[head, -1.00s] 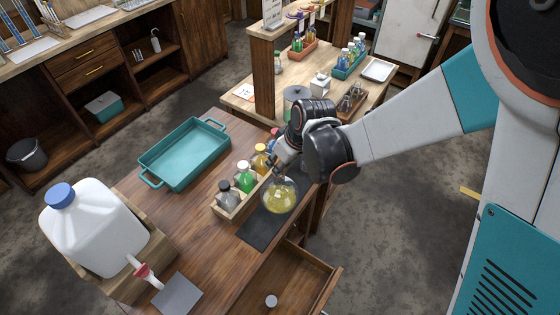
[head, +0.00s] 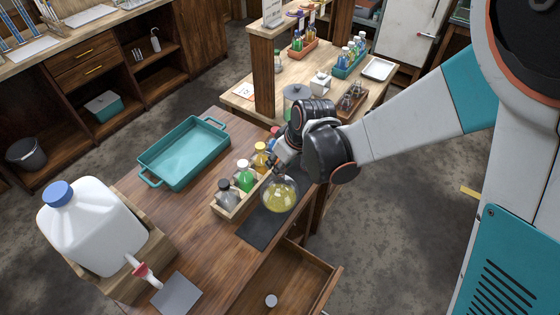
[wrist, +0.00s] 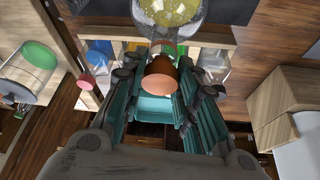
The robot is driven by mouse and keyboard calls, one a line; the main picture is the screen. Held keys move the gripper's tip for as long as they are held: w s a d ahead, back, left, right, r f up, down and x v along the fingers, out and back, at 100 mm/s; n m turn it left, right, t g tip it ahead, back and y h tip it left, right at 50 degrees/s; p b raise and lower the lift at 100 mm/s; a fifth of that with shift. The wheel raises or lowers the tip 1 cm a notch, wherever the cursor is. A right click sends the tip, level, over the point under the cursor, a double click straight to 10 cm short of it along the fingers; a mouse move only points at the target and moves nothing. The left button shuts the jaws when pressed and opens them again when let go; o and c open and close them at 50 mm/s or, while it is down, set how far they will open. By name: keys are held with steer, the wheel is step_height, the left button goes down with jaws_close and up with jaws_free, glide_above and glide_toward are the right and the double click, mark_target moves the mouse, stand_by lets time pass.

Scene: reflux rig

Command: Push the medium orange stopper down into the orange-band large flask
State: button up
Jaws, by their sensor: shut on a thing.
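The large round flask (head: 279,196) holds yellow liquid and stands on a dark mat at the bench's front edge. In the wrist view its body (wrist: 170,12) is at the top, neck pointing toward my gripper; its orange band is not clear. The orange stopper (wrist: 160,76) is between my fingers, its wide end facing the wrist camera. My gripper (wrist: 162,68) is shut on it, and in the head view my gripper (head: 284,163) is right above the flask's neck. The stopper lines up with the neck; I cannot tell how deep it sits.
A wooden rack (head: 232,212) of several small coloured bottles stands close left of the flask. A teal tray (head: 184,153) and a white jug (head: 92,228) are farther left. An open drawer (head: 297,283) juts out below the bench edge.

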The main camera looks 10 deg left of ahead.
steer(key=shift+f, duration=0.15)
steer(key=o, duration=0.9)
steer(key=shift+c, duration=0.2)
